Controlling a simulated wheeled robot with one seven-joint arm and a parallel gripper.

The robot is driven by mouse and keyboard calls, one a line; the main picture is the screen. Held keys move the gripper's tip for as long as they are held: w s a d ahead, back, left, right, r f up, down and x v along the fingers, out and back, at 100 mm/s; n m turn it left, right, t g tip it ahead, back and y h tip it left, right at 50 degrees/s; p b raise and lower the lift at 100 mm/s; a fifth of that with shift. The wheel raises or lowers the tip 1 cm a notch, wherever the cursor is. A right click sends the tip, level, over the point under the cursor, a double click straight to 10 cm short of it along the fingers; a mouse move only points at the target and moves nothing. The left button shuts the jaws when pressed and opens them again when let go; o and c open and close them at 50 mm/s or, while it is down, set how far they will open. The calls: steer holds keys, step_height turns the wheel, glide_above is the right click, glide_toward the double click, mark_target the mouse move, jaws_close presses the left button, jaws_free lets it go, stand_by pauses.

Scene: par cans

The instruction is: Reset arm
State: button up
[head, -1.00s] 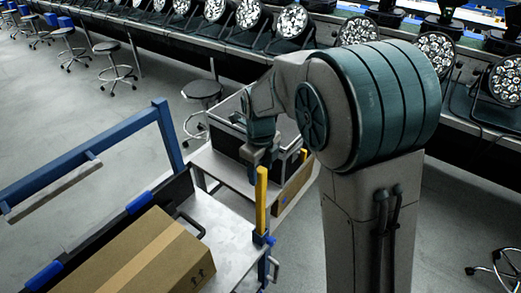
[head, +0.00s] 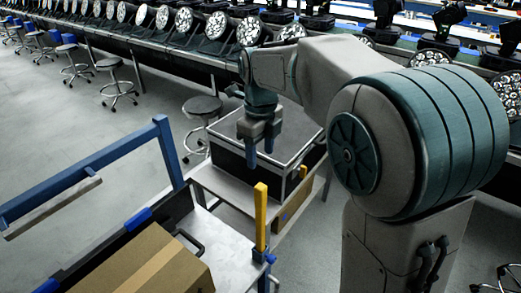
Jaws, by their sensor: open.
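My gripper (head: 260,158) hangs from the end of my raised arm, pointing down, in the middle of the head view. Its two dark blue fingers stand apart with nothing seen between them. It shows in front of a black flight case (head: 236,140) with a grey lid and metal edges. I cannot tell its exact height above or distance from the case.
The case stands on a metal cart (head: 217,183). Nearer is a cart with a blue frame (head: 168,150), a yellow post (head: 261,215) and a cardboard box (head: 150,262). A round stool (head: 203,107) stands behind. Par cans (head: 249,31) line a long bench. Open floor lies left.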

stand_by(0.3)
steer(key=s+d+f+n+t, duration=0.1)
steer(key=s+d+f+n, duration=0.1)
steer(key=s+d+n, duration=0.5)
steer(key=s+d+f+n+t, duration=0.2)
steer(key=s+d+n, duration=0.5)
steer(key=s+n, duration=0.5)
steer(key=shift+f+n, duration=0.55)
steer(key=shift+n, duration=2.75)
steer(key=shift+a, duration=0.1)
steer(key=c, duration=0.3)
steer(key=shift+c, duration=0.2)
